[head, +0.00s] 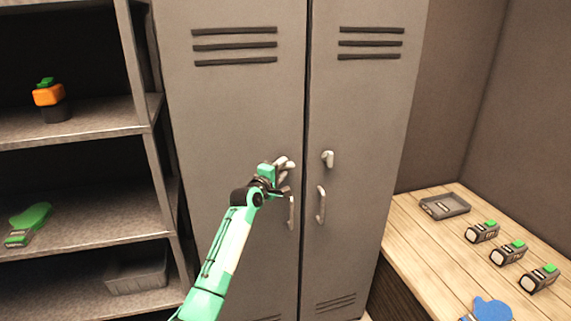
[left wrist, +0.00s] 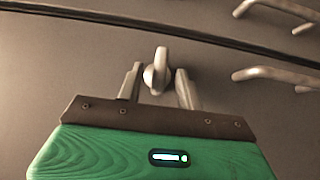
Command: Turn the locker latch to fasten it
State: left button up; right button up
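The grey two-door locker (head: 235,110) stands shut in the middle of the head view. A pale latch (left wrist: 157,72) shows in the left wrist view, on the left door near the seam. My left gripper (head: 286,170) is at this latch, its fingers open. In the left wrist view the two fingers (left wrist: 158,88) lie on either side of the latch, with small gaps. In the head view the fingers partly hide it. A second latch (head: 328,158) is on the right door. My right gripper is out of view.
Door handles stand out below the latches, on the left door (head: 291,212) and right door (head: 321,204). Shelves (head: 80,125) stand at the left. A wooden bench (head: 425,235) at the right bears a grey tray (head: 444,207), several grey-green devices and a blue object (head: 490,309).

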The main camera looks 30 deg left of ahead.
pick_arm(q)
jog(key=shift+w, duration=1.35)
jog(key=shift+a, duration=0.1)
grip_shut()
